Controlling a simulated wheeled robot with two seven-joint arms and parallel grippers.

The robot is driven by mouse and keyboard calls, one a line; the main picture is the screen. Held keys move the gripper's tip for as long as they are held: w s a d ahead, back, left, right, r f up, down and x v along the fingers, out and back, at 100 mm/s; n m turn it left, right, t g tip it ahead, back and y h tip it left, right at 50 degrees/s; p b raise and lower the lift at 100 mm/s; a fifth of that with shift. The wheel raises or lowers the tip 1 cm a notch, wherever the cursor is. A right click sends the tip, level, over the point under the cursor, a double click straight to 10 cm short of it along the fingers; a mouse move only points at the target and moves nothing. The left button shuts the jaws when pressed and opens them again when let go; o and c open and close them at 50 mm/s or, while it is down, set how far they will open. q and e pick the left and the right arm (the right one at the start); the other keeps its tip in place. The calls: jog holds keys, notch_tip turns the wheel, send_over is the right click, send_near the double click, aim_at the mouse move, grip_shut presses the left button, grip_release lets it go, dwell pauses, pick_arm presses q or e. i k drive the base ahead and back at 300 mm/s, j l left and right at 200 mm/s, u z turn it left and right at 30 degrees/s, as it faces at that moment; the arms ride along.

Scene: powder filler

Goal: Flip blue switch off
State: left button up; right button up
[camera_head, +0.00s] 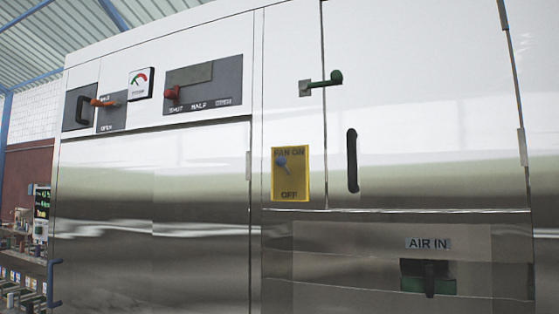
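The blue switch (283,162) sits on a yellow plate (289,190) on the front of the metal cabinet. The plate reads "FAN ON" at its top and "OFF" at its bottom. The switch's round blue part is in the upper left of the plate, just below the "FAN ON" text, with a short lever that seems to point down and right. The lever's exact position is too small to tell. Neither of my grippers shows in the head view.
An "AIR IN" slot (428,277) is lower right. A red lever (172,93) and orange lever (104,102) are upper left. The panel around the plate is clear.

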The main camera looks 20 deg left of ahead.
aim_at(281, 162)
jog(key=i+j, duration=0.1)
jog(key=j, duration=0.35)
jog(key=i+j, duration=0.15)
jog(key=j, duration=0.3)
jog(key=i+j, duration=0.1)
jog(key=j, duration=0.3)
jog(key=i+j, duration=0.1)
jog(key=j, duration=0.35)
jog(key=i+j, duration=0.1)
jog(key=j, duration=0.35)
jog(key=i+z, duration=0.05)
